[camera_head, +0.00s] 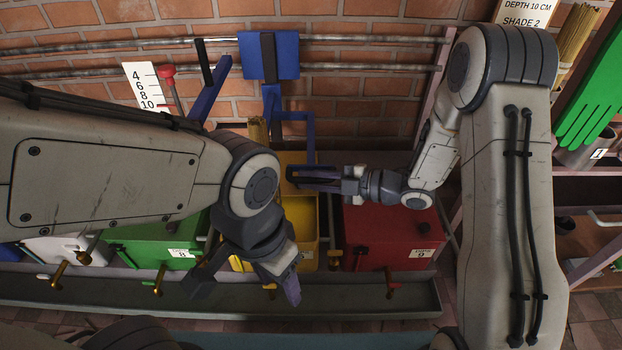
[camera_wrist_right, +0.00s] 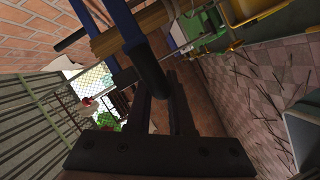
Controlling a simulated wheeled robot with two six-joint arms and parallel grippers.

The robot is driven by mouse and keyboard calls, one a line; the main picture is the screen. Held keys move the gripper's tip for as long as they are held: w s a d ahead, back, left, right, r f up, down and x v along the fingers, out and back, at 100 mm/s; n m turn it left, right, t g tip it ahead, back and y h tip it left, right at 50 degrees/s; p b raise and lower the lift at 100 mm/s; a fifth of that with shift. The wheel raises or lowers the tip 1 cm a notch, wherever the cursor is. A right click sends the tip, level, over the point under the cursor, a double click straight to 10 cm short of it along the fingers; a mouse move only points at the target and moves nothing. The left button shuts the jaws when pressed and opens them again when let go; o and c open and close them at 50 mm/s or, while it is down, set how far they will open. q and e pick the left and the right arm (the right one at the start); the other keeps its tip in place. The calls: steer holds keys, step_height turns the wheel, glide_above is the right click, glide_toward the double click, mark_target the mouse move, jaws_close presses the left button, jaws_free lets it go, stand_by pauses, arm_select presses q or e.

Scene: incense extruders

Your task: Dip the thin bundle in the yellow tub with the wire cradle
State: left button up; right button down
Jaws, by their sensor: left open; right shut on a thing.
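The yellow tub (camera_head: 300,216) stands between the green and red tubs in the head view, partly hidden behind my left arm. The blue wire cradle (camera_head: 311,130) rises over its back part. A tan bundle (camera_head: 257,130) shows at the tub's back left, its lower part hidden by my left arm. In the right wrist view a tan bundle (camera_wrist_right: 130,30) lies across the blue cradle bars (camera_wrist_right: 122,20). My right gripper (camera_head: 298,178) is over the tub, shut on a dark handle (camera_wrist_right: 150,75) by the blue bars. My left gripper (camera_head: 245,287) is open and empty in front of the tub.
A green tub (camera_head: 150,240) stands left and a red tub (camera_head: 385,235) right, with taps along the front above a grey trough (camera_head: 350,298). Metal pipes (camera_head: 360,40) and a blue plate (camera_head: 285,55) are at the brick wall. A depth scale (camera_head: 143,86) stands back left.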

step_height(320, 180, down, 20)
steer(key=b, duration=1.2)
steer(key=c, duration=0.8)
jaws_free()
steer(key=shift+r, duration=0.15)
